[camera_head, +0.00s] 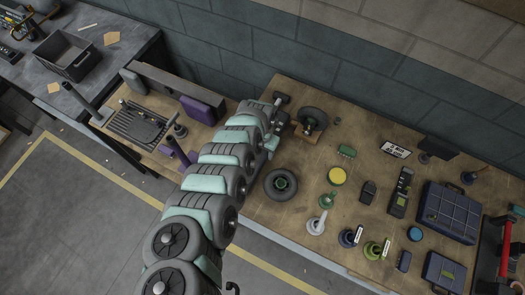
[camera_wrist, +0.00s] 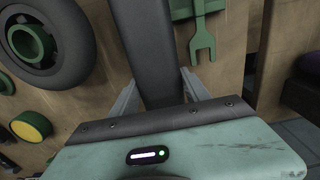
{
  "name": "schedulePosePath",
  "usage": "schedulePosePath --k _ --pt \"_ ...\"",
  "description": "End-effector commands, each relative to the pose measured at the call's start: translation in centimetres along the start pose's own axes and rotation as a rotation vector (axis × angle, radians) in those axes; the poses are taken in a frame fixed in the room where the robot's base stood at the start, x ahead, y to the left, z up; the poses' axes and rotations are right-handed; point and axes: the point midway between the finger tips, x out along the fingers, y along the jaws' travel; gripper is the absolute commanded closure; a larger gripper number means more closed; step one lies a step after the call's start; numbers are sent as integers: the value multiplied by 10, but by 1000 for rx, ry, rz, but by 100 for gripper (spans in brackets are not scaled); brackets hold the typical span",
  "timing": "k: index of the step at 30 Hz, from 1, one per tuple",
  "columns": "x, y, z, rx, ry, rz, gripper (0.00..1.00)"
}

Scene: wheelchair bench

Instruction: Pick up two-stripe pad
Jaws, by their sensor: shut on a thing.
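My gripper (camera_wrist: 158,88) has its two pale fingers on either side of a long dark grey pad-like piece (camera_wrist: 158,45) and is shut on it. The piece runs up out of the top of the wrist view, and its lower part is hidden by my gripper's body. I see no stripes on the part that shows, so I cannot tell whether it is the two-stripe pad. In the head view my arm reaches to the back left of the wooden bench, and its end hides most of what is there.
A black wheel (camera_head: 281,185) lies on the bench (camera_head: 255,215), with a caster (camera_head: 312,121) behind it. A yellow-topped roll (camera_head: 337,176), several tools and blue cases (camera_head: 448,212) lie to the right. A purple pad (camera_head: 203,109) stands on the left bench. A wall closes the back.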

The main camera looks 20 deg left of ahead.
Motion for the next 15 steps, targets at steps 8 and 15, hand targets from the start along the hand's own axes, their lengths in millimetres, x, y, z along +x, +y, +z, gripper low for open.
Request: schedulePosePath --k 8,15 --pt "0 0 0 0 0 0 100" --pt "0 0 0 0 0 0 100"
